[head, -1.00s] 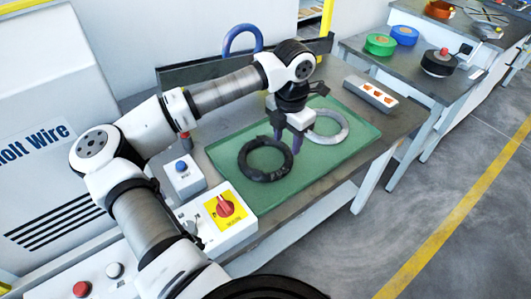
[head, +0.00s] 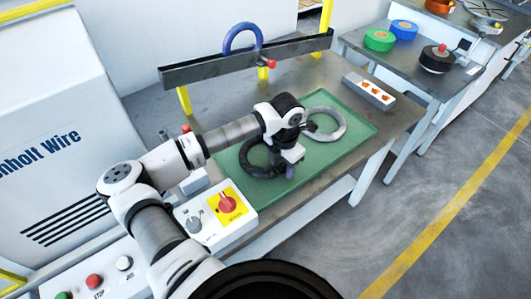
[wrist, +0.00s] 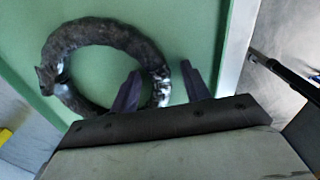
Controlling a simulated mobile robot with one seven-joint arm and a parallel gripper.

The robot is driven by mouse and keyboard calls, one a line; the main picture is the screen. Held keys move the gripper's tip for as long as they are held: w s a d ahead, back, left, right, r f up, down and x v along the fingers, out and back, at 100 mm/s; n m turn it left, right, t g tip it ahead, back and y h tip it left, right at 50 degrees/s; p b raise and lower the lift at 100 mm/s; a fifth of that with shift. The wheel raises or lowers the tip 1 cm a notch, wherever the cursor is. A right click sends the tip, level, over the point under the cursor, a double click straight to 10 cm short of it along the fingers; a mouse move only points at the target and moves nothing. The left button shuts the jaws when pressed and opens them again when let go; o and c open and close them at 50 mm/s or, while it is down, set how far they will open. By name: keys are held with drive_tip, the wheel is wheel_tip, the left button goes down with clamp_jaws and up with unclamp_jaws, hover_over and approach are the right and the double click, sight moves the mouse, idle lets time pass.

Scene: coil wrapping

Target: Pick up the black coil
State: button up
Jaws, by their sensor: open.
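The black coil (head: 253,158) lies flat on the green mat (head: 351,149) in the head view, partly hidden behind my wrist. In the wrist view the coil (wrist: 76,34) fills the upper left, a dark ring with a light patch on its right side. My gripper (wrist: 158,85) is open, its two dark fingers on either side of the coil's right rim. The left finger overlaps the ring's inner edge in the picture; the right finger is over bare mat. I cannot tell whether they touch the coil. In the head view my gripper (head: 287,172) is at the coil's near right side.
A grey-white coil (head: 326,124) lies behind on the same mat. A switch box with a red knob (head: 228,203) stands at the table's near left. A blue ring (head: 243,38) stands by the back rail (head: 205,72). A socket block (head: 370,91) is at the right.

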drive_tip(key=shift+r, duration=0.1)
clamp_jaws()
idle(0.4)
